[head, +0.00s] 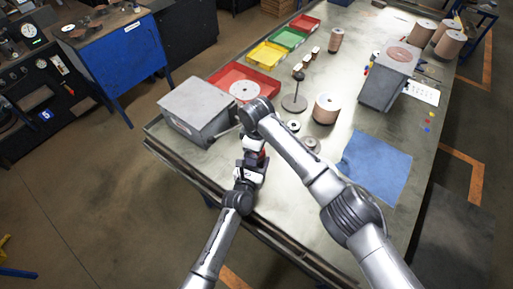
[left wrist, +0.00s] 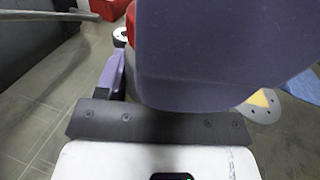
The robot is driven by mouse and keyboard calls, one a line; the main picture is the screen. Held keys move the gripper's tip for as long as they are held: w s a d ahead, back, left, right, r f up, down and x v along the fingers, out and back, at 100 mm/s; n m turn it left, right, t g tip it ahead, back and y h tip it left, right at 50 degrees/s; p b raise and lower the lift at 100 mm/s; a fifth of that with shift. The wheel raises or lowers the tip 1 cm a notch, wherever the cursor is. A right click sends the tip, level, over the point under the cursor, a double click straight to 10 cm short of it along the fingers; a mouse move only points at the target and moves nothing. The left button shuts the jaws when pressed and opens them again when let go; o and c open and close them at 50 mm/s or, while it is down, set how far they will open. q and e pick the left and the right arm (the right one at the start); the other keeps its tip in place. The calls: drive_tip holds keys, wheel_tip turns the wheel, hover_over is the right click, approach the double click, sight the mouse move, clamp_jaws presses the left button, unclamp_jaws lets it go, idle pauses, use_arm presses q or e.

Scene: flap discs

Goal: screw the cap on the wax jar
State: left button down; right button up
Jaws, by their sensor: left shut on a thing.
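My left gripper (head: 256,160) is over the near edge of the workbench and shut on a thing. A small red thing (head: 263,153) shows at its fingers, but I cannot tell whether it is the wax jar or the cap. My right arm reaches over from the right, and its wrist (head: 257,113) is bent down just above the left gripper. The right gripper's fingers are mostly hidden. In the left wrist view a large dark purple shape fills the middle, with a bit of red (left wrist: 130,22) at its left edge. The arms hide the rest of the jar and cap.
A grey box (head: 196,108) stands at the left bench corner. Red, yellow and green trays (head: 290,39) line the far left. A dark stand (head: 295,103), a disc stack (head: 326,108) and a grey block (head: 385,85) lie beyond. The blue cloth (head: 375,166) lies flat at right.

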wheel_tip(320, 180, up, 12)
idle(0.7)
use_arm(q)
drive_tip(key=shift+c, duration=0.8)
unclamp_jaws()
drive_tip(key=shift+s+a, duration=0.2)
drive_tip(key=shift+s, duration=0.3)
drive_tip(key=p+v, duration=0.1)
drive_tip(key=v, duration=1.1)
drive_tip(key=shift+s, duration=0.35)
use_arm(e)
drive_tip(key=shift+r, duration=0.55)
drive_tip(key=shift+d, duration=0.1)
